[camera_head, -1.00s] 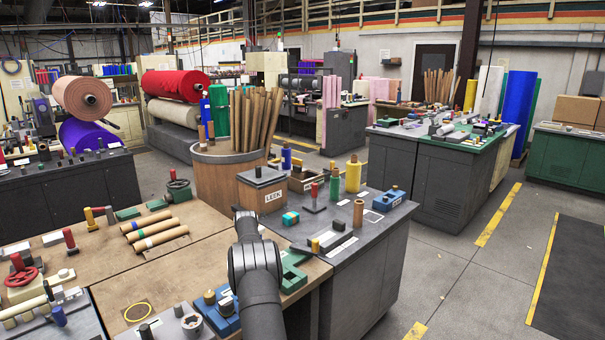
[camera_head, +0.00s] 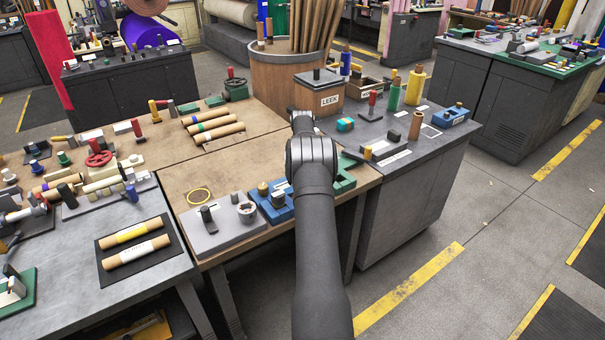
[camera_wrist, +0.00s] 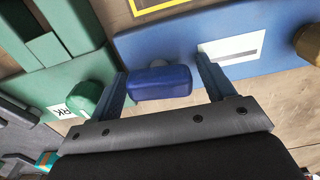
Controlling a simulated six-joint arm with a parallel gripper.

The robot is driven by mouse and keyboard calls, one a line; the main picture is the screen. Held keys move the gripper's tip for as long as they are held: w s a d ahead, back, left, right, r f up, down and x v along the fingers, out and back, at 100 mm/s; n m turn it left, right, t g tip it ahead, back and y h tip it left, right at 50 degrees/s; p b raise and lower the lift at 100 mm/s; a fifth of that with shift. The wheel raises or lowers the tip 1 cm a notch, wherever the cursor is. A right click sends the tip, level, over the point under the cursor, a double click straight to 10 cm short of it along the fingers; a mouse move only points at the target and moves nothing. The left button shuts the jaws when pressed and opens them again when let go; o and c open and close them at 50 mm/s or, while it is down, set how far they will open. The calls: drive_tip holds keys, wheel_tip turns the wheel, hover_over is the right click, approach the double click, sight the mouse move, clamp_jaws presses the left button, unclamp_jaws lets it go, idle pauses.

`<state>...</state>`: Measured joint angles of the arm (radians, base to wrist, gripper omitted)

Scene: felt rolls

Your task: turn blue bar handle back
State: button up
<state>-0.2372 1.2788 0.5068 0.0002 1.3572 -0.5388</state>
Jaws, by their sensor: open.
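In the wrist view the blue bar handle (camera_wrist: 160,83) is a short, rounded bar lying left to right in the picture on a blue base plate (camera_wrist: 170,48). My gripper (camera_wrist: 162,75) is open, with one finger on each side of the bar's ends. The left finger is very near the bar's left end; I cannot tell if it touches. A wider gap shows at the right. In the head view the blue base (camera_head: 268,212) sits at the front edge of the wooden bench, left of my arm. My arm hides the gripper there.
A green fixture (camera_wrist: 60,50) with a green knob (camera_wrist: 88,98) stands close beside the left finger. A brass knob (camera_wrist: 308,42) is at the right. In the head view a grey fixture (camera_head: 222,225) lies left of the blue base, and a LEEK box (camera_head: 318,98) stands behind.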

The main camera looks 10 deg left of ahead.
drive_tip(key=shift+r, duration=2.55)
wheel_tip(320, 180, down, 5)
drive_tip(key=shift+f, duration=0.2)
drive_tip(key=shift+r+m, duration=0.2)
drive_tip(key=shift+m, duration=0.7)
